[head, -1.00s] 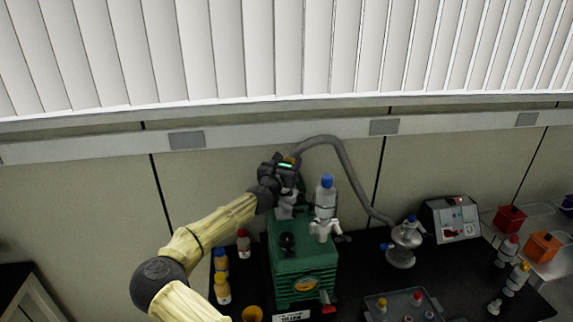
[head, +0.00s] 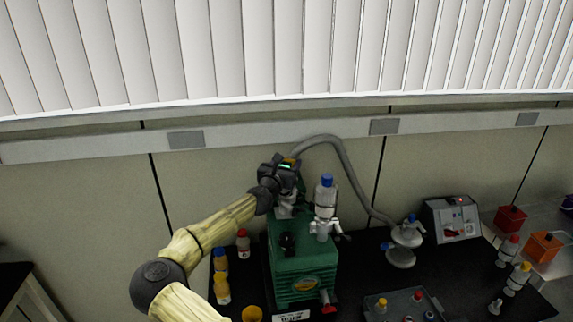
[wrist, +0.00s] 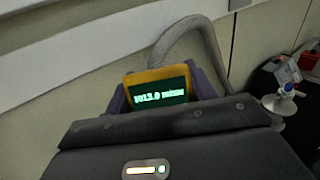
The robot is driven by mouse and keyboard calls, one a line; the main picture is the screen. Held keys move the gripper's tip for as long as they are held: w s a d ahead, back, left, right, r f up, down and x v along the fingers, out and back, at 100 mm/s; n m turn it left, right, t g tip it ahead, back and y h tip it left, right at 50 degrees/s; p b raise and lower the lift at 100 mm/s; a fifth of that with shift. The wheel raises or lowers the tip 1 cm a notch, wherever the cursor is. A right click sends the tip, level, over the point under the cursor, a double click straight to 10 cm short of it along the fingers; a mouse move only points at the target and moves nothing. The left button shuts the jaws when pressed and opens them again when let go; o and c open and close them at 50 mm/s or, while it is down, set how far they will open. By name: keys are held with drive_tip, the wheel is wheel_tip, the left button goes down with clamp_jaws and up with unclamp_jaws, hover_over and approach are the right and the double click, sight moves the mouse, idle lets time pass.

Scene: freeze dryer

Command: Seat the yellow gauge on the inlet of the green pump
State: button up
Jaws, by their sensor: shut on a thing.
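The yellow gauge (wrist: 157,74) is in the wrist view, with its dark display lit and reading about 1013 mbar. My gripper (wrist: 160,92) is shut on it, one finger on each side. In the head view my gripper (head: 290,168) is above the back part of the green pump (head: 300,268). A pale metal fitting (head: 285,207) stands on the pump just below the gripper. The gauge's lower end is hidden, so I cannot tell whether it touches the inlet.
A grey hose (head: 350,175) arches behind the gripper to a glass flask (head: 403,245) on the right. A blue-capped bottle (head: 326,198) stands close to the gripper's right. A grey tray (head: 405,307) lies at front right.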

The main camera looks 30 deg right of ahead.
drive_tip(key=shift+f+b, duration=0.35)
drive_tip(key=shift+f, duration=0.05)
idle(0.4)
drive_tip(key=o, duration=1.2)
drive_tip(key=shift+c, duration=0.2)
drive_tip(key=shift+r+p, duration=1.6)
drive_tip(key=shift+r, duration=1.45)
